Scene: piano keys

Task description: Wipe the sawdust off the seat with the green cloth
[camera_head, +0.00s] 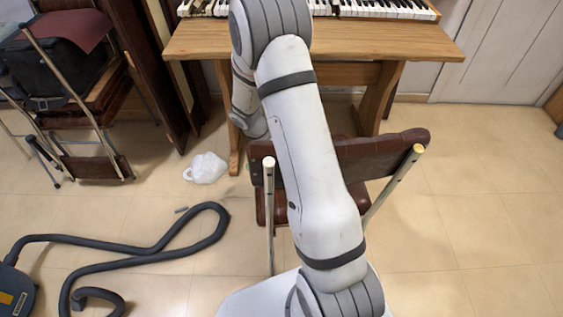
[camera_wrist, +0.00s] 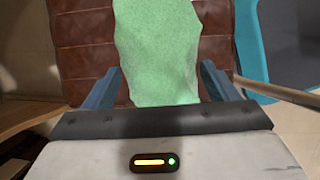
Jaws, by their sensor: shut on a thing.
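The green cloth (camera_wrist: 158,45) is between the two blue fingers of my gripper (camera_wrist: 160,85) in the wrist view. My gripper is shut on it, and it spreads out beyond the fingers. Behind it is the brown, seamed surface of the chair seat (camera_wrist: 82,45); I cannot tell whether the cloth touches it. In the head view the chair stands before the piano, with its brown backrest (camera_head: 380,155) facing me and a part of its seat (camera_head: 281,207) showing. My arm covers much of the chair and hides gripper and cloth there. I cannot make out any sawdust.
The wooden keyboard stand (camera_head: 420,42) is behind the chair. Stacked folding chairs (camera_head: 85,95) are at the left.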

